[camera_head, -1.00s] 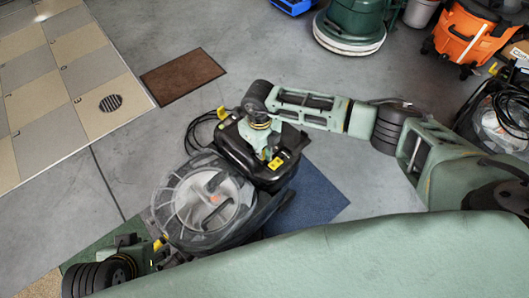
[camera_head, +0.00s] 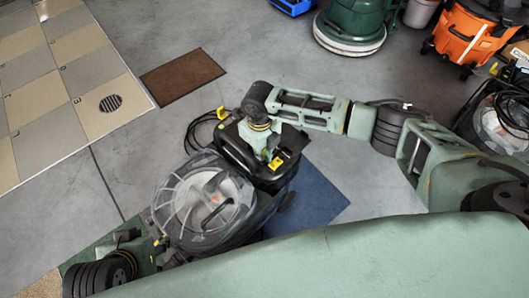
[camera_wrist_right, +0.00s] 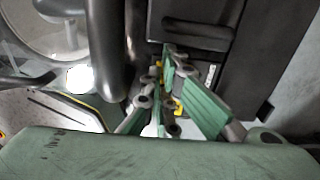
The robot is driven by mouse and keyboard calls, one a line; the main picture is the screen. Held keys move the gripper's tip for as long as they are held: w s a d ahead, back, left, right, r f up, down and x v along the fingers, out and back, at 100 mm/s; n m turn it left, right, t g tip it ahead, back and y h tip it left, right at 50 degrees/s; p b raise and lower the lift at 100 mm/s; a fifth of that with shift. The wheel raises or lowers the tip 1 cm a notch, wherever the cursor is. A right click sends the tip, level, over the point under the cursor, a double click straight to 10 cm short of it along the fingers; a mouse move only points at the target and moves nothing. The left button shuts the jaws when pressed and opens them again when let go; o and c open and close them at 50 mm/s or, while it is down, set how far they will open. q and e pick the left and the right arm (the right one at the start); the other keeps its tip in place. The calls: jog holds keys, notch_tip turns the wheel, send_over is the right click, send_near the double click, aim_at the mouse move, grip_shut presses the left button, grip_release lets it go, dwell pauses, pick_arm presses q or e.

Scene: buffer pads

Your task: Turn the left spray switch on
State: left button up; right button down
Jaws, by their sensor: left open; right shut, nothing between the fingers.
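The machine is a floor cleaner with a black body (camera_head: 282,178) and a clear round tank (camera_head: 205,203); the body also shows in the right wrist view (camera_wrist_right: 200,35). I cannot make out the left spray switch for certain. My right gripper (camera_head: 268,155) points down over the black body, close to a yellow patch. In the right wrist view its green fingers (camera_wrist_right: 168,58) are shut with nothing between them, against or just above the dark body; contact is unclear. My left gripper (camera_head: 155,248) is open at lower left, beside the clear tank. Its fingertips are hard to see.
A blue mat (camera_head: 312,200) lies under and right of the machine. A brown mat (camera_head: 183,79) lies beyond it. A green floor machine (camera_head: 350,25) and an orange vacuum (camera_head: 470,35) stand at the back. Black cable (camera_head: 200,130) loops left of the body. Grey floor between is clear.

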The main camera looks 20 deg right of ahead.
pick_arm(q)
jog(key=shift+w+d, duration=0.1)
jog(key=shift+w, duration=0.1)
pick_arm(e)
jog(key=shift+f, duration=0.1)
pick_arm(q)
jog(key=s+a+r+g+p, duration=0.1)
jog(key=s+g+p, duration=0.1)
jog(key=s+p, duration=0.15)
pick_arm(e)
notch_tip(320, 180, up, 4)
jog(key=shift+f+b, duration=0.2)
jog(key=shift+b, duration=0.1)
jog(key=shift+f, duration=0.1)
jog(key=shift+r, duration=0.35)
jog(key=shift+r+p, duration=0.95)
jog(key=shift+p, duration=0.05)
pick_arm(q)
jog(key=s+x, duration=0.1)
jog(key=x, duration=0.7)
jog(key=shift+f, duration=0.5)
jog(key=shift+a, duration=0.1)
